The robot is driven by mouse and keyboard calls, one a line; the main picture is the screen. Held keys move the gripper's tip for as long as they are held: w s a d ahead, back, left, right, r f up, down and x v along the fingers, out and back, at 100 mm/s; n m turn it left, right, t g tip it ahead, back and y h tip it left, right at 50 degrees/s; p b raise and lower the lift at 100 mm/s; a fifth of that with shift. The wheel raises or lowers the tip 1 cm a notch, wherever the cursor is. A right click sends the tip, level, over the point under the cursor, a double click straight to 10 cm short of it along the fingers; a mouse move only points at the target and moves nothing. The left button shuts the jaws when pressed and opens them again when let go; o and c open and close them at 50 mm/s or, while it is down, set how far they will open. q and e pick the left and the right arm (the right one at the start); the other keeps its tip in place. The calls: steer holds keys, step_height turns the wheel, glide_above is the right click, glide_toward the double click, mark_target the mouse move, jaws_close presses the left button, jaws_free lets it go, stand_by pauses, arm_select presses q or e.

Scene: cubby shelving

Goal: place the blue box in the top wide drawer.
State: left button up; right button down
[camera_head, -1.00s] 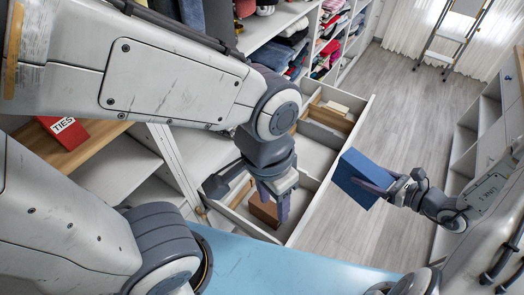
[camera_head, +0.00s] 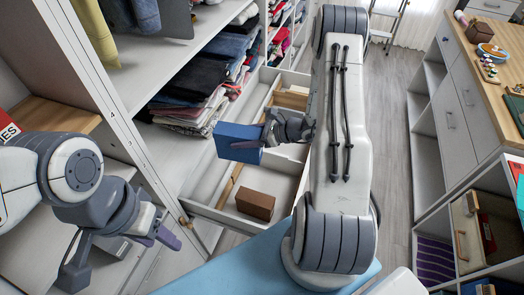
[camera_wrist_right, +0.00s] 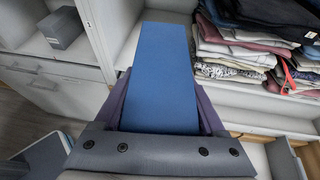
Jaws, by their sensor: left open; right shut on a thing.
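The blue box (camera_head: 238,143) is held by my right gripper (camera_head: 270,136), whose arm reaches in from the front. In the head view the box appears over the open wide drawer (camera_head: 282,178), near the shelf side; its exact height is unclear. In the right wrist view the blue box (camera_wrist_right: 165,75) lies between the two fingers of my right gripper (camera_wrist_right: 163,108). The drawer has dividers, and a brown box (camera_head: 255,204) sits in its near compartment. My left gripper (camera_head: 160,234) is open and empty, left of the drawer, beside the shelving.
Folded clothes (camera_head: 195,100) are stacked on a shelf beside the drawer. A light-blue surface (camera_head: 235,262) is in front. Wooden-topped cabinets (camera_head: 465,110) stand at the right, with bare floor (camera_head: 398,120) between. My right arm hides part of the drawer's right side.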

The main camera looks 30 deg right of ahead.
steer(key=w+d+f+m+t+h+b, duration=0.25)
steer(key=w+d+f+b, duration=0.3)
steer(key=d+b, duration=0.3)
steer(key=w+d+f+m+t+h+b, duration=0.1)
steer(key=w+d+f+m+h+b, duration=0.2)
steer(key=w+d+f+b, duration=0.5)
steer(key=w+d+m+h+b, duration=0.2)
steer(key=d+m+h+b, duration=0.35)
steer(key=d+b, duration=0.9)
arm_select(q)
step_height(320, 180, down, 40)
steer(key=b, duration=0.6)
steer(key=shift+r, duration=0.15)
arm_select(e)
step_height(320, 180, down, 10)
steer(key=a, duration=0.2)
steer(key=shift+w+a+n+t, duration=0.15)
steer(key=shift+a+n+t, duration=0.05)
steer(key=shift+n+t, duration=0.25)
steer(key=shift+r, duration=0.15)
steer(key=shift+f+b, duration=0.65)
steer(key=shift+b, duration=0.15)
jaws_free()
arm_select(q)
steer(key=shift+f, duration=0.7)
